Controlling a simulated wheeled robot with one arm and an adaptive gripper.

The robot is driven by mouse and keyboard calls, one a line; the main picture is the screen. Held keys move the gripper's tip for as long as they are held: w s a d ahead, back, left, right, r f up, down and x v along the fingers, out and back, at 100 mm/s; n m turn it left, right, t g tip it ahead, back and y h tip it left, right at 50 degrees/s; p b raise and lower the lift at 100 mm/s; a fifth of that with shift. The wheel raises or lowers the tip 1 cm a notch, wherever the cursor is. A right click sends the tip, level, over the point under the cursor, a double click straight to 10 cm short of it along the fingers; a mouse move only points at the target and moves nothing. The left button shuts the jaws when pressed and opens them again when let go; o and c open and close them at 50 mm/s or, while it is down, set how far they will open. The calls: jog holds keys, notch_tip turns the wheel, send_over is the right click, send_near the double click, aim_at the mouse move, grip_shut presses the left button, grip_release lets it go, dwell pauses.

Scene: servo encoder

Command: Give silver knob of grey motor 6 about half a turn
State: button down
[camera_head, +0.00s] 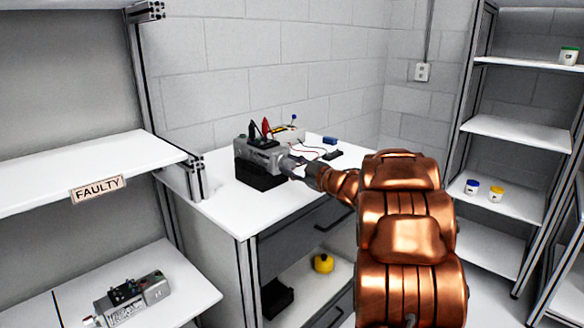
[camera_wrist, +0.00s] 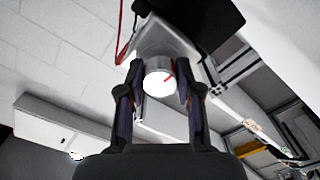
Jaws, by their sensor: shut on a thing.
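A grey motor (camera_head: 260,152) sits on a black block on the white workbench. Red and black plugs stand up from its top. My gripper (camera_head: 290,166) is at the motor's right end. In the wrist view my gripper (camera_wrist: 159,76) has one finger on each side of the knob and is shut on it. In the head view my gripper hides the knob. I cannot read a number on the motor.
A second grey motor (camera_head: 135,298) lies on the lower left shelf, under a shelf with a FAULTY sign (camera_head: 98,189). Behind the held motor stands a light box (camera_head: 288,135) with wires. A yellow item (camera_head: 323,263) is below the bench. The bench front is clear.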

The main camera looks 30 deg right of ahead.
jog(key=c, duration=0.8)
grip_release()
jog(key=shift+o, duration=0.2)
jog(key=v, duration=1.2)
jog(key=shift+w, duration=0.1)
